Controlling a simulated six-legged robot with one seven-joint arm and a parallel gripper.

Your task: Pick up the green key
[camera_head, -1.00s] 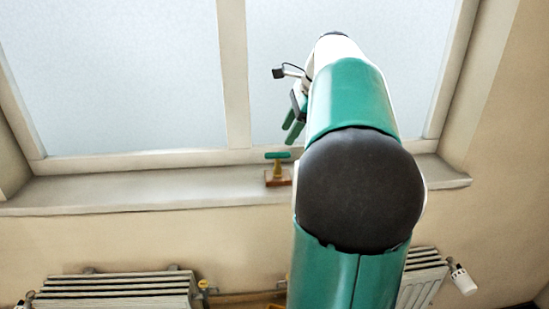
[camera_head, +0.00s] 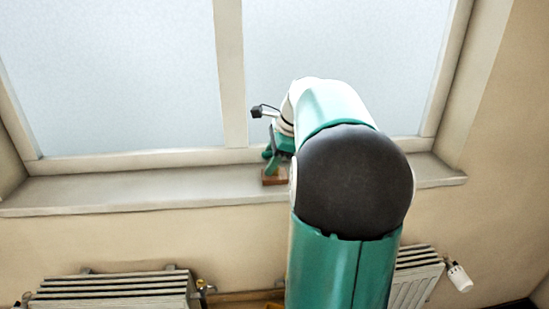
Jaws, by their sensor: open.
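My gripper (camera_head: 273,160), with green fingers, is low at the window sill, right over a small brown block (camera_head: 272,180). The fingers are open. The green key is not clearly told apart from the green fingers at this spot. A moment ago it showed as a flat green handle on a brass-coloured stem standing on the block. Whether the key is between the fingers or touching them cannot be told. My arm hides the sill to the right of the block.
The window sill (camera_head: 120,192) is clear to the left of the block. The window frame (camera_head: 231,75) rises close behind the gripper. A radiator (camera_head: 115,288) and a white valve knob (camera_head: 459,278) are below the sill.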

